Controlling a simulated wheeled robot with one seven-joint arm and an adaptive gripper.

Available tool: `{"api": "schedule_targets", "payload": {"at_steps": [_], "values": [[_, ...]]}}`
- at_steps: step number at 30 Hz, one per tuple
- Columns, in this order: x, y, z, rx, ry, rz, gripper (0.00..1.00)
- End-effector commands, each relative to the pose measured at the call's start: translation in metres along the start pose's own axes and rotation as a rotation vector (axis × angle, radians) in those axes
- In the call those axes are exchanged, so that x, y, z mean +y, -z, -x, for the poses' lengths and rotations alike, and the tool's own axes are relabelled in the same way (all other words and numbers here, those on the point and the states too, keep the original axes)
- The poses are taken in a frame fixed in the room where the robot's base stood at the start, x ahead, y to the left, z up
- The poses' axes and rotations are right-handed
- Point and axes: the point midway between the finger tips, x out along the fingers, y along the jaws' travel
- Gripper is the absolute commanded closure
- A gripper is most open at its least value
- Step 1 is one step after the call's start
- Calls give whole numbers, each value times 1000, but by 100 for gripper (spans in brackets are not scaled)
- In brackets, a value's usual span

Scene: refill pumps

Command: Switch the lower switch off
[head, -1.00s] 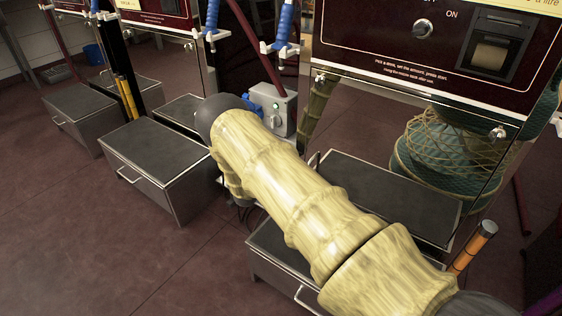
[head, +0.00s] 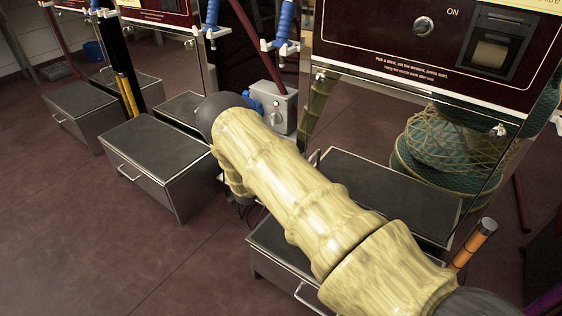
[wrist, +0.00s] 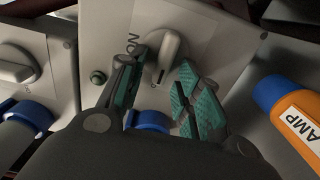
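A grey switch box (head: 272,107) stands low beside the middle cabinet in the head view, partly behind my arm. The wrist view shows a light grey box face (wrist: 225,40) with a rotary switch knob (wrist: 168,55), its raised grip slightly tilted. "ON" is printed beside it, close to my left finger. My gripper (wrist: 163,62) is open, with one dark, green-padded finger on each side of the knob. I cannot tell whether either finger touches it. The head view hides my gripper behind the arm. A higher knob (head: 423,27) marked ON sits on the dark red panel.
Another grey box with a knob (wrist: 16,66) is at left. An orange cylinder with a blue end (wrist: 292,112) is at right. Metal step boxes (head: 160,155) stand on the floor.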

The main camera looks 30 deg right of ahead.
Motion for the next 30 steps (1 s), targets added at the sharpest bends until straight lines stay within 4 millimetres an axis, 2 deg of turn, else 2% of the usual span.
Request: {"api": "schedule_targets", "payload": {"at_steps": [6, 11, 21, 30], "values": [[0, 0, 2, 0, 0, -1, 66], [1, 1, 16, 1, 0, 0, 66], [0, 1, 78, 2, 1, 0, 66], [0, 0, 114, 0, 0, 0, 66]]}}
